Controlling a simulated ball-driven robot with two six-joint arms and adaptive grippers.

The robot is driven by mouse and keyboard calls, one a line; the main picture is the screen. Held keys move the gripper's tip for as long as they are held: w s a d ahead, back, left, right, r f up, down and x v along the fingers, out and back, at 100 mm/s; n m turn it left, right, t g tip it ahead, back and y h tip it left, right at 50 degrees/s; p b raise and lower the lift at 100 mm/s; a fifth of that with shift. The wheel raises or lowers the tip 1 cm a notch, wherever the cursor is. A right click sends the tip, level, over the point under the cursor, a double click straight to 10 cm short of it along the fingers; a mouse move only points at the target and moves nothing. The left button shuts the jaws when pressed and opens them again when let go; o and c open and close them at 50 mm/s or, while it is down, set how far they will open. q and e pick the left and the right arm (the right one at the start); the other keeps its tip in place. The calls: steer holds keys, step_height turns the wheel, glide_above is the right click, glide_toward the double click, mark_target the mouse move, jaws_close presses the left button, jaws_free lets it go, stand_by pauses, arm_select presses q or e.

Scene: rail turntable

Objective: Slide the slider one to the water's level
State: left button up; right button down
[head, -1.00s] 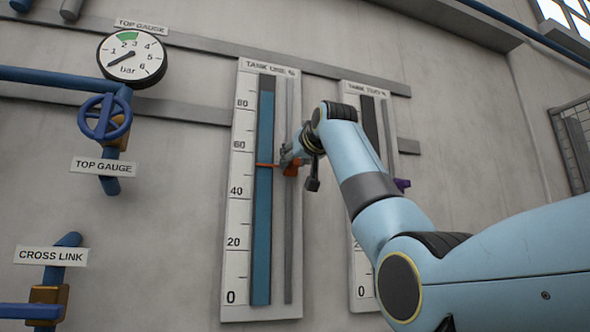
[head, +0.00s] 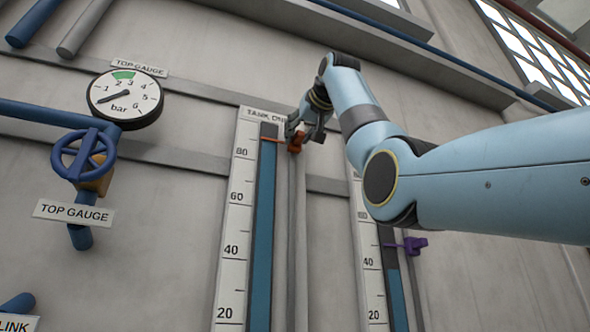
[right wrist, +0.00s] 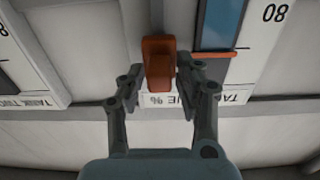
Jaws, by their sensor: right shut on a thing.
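The orange slider one (head: 296,143) sits on the rail of the tank one gauge (head: 233,215), near its top. Its thin orange pointer reaches left across the water tube. The blue water (head: 262,225) ends above the 80 mark, and the pointer lies at about that edge. In the right wrist view, upside down, the slider (right wrist: 158,62) is between the fingers, and the pointer is right by the end of the blue water (right wrist: 222,22). My right gripper (head: 300,129) is shut on slider one. My left gripper is not in view.
The tank two gauge (head: 372,290) stands to the right with a purple slider (head: 414,244), partly behind my right arm. A round top gauge (head: 126,97), a blue handwheel (head: 82,155) and pipes are on the wall at the left. A grey wall strip passes behind the gauges.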

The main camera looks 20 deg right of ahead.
steer(key=c, duration=1.2)
jaws_free()
steer(key=shift+o, duration=0.2)
steer(key=shift+s, duration=0.1)
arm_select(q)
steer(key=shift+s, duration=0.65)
arm_select(e)
steer(key=s, duration=1.1)
steer(key=shift+s+d, duration=0.2)
steer(key=shift+s, duration=0.15)
